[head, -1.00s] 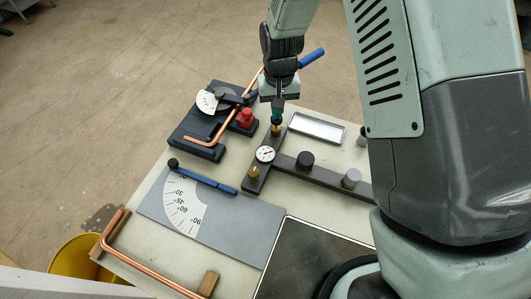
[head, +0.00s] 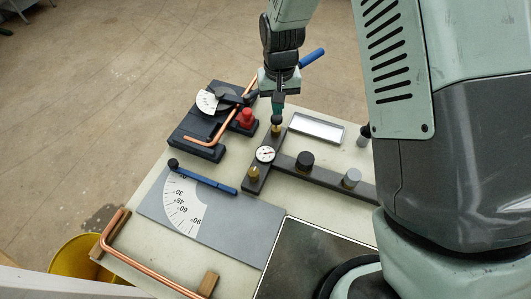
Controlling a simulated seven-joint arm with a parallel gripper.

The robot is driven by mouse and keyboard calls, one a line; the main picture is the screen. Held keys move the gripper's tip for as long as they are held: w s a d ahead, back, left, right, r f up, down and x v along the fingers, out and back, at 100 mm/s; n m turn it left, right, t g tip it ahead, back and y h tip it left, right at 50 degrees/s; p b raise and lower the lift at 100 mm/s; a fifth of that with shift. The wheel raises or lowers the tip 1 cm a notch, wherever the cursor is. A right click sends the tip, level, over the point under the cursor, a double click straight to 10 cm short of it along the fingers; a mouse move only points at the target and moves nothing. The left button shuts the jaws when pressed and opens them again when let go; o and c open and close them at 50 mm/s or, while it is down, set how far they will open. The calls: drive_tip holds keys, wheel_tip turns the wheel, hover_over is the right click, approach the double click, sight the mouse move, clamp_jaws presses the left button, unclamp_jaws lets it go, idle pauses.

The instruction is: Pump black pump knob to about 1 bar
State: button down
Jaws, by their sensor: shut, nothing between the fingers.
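My gripper (head: 278,112) points straight down, its fingers together and empty. Just below the fingertips is a small black knob (head: 277,120) on a brass fitting (head: 277,131), at the far end of the dark bar assembly. I cannot tell whether the fingertips touch the knob. A round white gauge (head: 265,154) sits on the same assembly, nearer to me. Its needle is too small to read for a pressure. A larger black knob (head: 305,160) stands on the side arm of the bar, right of the gauge.
A brass knob (head: 254,173) and a silver knob (head: 351,177) also stand on the bar. A white-rimmed tray (head: 318,128) lies right of my gripper. A bender (head: 205,148) with a copper pipe and a red knob (head: 245,117) stands left. A grey angle plate (head: 215,212) lies in front.

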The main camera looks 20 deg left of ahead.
drive_tip(key=shift+r, duration=0.2)
drive_tip(key=shift+f, duration=0.9)
drive_tip(key=shift+f, duration=0.15)
drive_tip(key=shift+f, duration=0.85)
drive_tip(key=shift+r, duration=1.9)
drive_tip(key=shift+f, duration=0.15)
